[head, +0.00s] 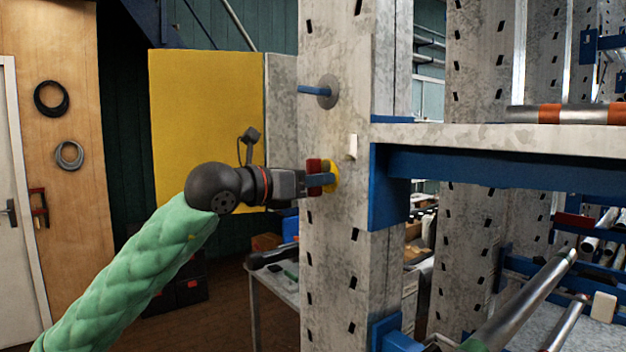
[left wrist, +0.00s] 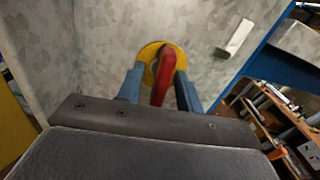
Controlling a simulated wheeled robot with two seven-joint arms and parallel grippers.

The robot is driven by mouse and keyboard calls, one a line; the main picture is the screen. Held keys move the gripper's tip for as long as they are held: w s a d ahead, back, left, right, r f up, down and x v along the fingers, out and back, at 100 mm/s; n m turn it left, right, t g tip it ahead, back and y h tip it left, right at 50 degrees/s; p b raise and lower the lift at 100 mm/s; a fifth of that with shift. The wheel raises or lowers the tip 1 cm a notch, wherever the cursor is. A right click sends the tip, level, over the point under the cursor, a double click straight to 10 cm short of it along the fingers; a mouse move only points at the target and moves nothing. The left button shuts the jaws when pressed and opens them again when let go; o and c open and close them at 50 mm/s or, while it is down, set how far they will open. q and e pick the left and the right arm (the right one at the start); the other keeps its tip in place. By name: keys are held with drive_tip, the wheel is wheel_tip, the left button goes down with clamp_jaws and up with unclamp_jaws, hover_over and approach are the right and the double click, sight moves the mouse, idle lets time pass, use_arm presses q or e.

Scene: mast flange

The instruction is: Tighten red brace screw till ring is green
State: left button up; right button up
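The red brace screw (head: 314,166) stands out from the face of the grey perforated post (head: 336,235), with a yellow ring (head: 334,176) behind it. In the left wrist view the red handle (left wrist: 166,78) is upright with a slight tilt, in front of the yellow ring (left wrist: 150,52). My left gripper (head: 322,180) is at the screw, its blue fingers on either side of the handle. In the left wrist view (left wrist: 160,88) a gap shows between the left finger and the handle; the right finger is closer, and contact is unclear. My right gripper is out of view.
A blue handle (head: 311,91) on a grey disc (head: 326,92) is higher on the post. A small white block (head: 352,147) sits right of the ring. A blue-edged shelf beam (head: 480,165) runs right. A yellow panel (head: 205,115) stands behind my left arm.

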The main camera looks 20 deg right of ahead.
use_arm(q)
drive_tip(key=b+v, duration=0.2)
drive_tip(key=v, duration=0.3)
drive_tip(key=shift+b, duration=0.4)
drive_tip(key=shift+r, duration=0.1)
